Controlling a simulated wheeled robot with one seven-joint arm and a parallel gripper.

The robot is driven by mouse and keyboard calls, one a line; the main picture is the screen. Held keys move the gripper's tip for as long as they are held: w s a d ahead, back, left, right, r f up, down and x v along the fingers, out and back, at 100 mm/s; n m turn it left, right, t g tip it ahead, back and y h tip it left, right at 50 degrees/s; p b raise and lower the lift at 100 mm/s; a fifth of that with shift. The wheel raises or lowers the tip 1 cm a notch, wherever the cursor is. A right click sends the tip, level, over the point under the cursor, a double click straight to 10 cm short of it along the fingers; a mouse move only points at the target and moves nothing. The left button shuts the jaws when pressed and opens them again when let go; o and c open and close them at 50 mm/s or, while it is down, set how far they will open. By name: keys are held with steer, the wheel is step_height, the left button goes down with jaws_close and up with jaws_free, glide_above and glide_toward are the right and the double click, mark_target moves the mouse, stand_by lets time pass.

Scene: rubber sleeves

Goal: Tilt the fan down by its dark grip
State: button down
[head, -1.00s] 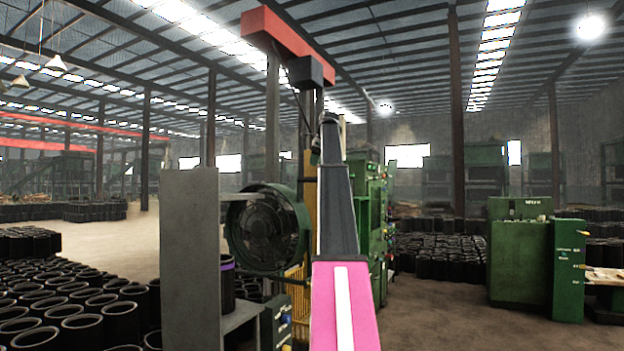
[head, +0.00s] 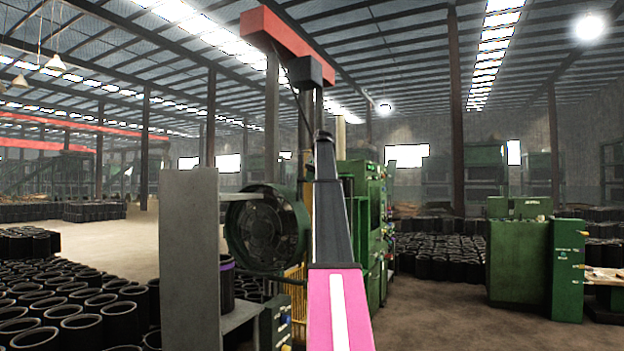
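The fan (head: 262,230) is a round green drum with a dark grille, left of centre in the head view. It faces mostly toward me and stands behind a grey panel and shelf. A small pale strip shows at its upper left rim. I cannot make out its dark grip; the right side of the fan is close to my arm, which covers part of the view there. My pink and dark grey arm rises through the middle of the picture. My gripper is not visible, perhaps hidden behind the arm.
The upright grey panel (head: 190,260) stands left of the fan, with a grey shelf (head: 240,315) bearing a black sleeve with a purple band (head: 227,280). Many black sleeves (head: 85,330) cover the floor at left. Green machines (head: 518,255) stand at right, with open floor before them.

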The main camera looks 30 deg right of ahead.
steer(key=s+a+f+t+h, duration=0.2)
steer(key=s+a+h, duration=0.1)
steer(key=s+a, duration=0.3)
steer(key=shift+a+f+n, duration=0.35)
steer(key=shift+a+n, duration=0.05)
steer(key=shift+a, duration=0.85)
steer(key=shift+s, duration=0.15)
steer(key=c, duration=0.8)
jaws_free()
steer(key=shift+a, duration=0.1)
steer(key=shift+c, duration=0.2)
steer(key=shift+r, duration=0.2)
steer(key=v, duration=1)
steer(key=shift+s, duration=0.3)
steer(key=shift+r, duration=0.15)
